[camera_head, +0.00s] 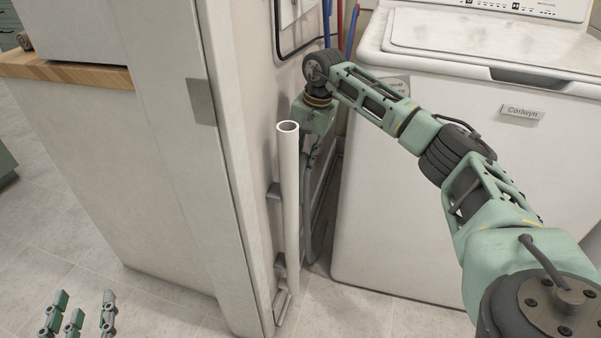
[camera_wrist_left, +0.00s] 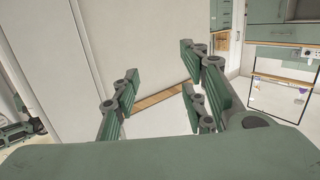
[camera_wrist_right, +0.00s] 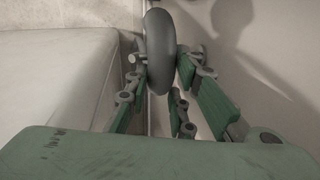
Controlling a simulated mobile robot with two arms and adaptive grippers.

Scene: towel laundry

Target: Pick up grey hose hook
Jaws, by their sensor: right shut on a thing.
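The grey hose hook (camera_wrist_right: 159,45) is a thick dark grey curved piece, upright between the fingers of my right gripper (camera_wrist_right: 160,92) in the right wrist view. That gripper is shut on it. In the head view my right gripper (camera_head: 306,148) points down behind the white standpipe, which partly hides its fingers. A grey hose (camera_head: 316,225) hangs below it. My left gripper (camera_head: 78,318) shows at the bottom left of the head view. In the left wrist view its fingers (camera_wrist_left: 158,98) are apart with nothing between them.
The white standpipe (camera_head: 289,195) stands on wall brackets close to my right gripper. A white washing machine (camera_head: 450,210) is to the right, leaving a narrow gap by the wall. A tall white cabinet or panel (camera_head: 130,150) fills the left.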

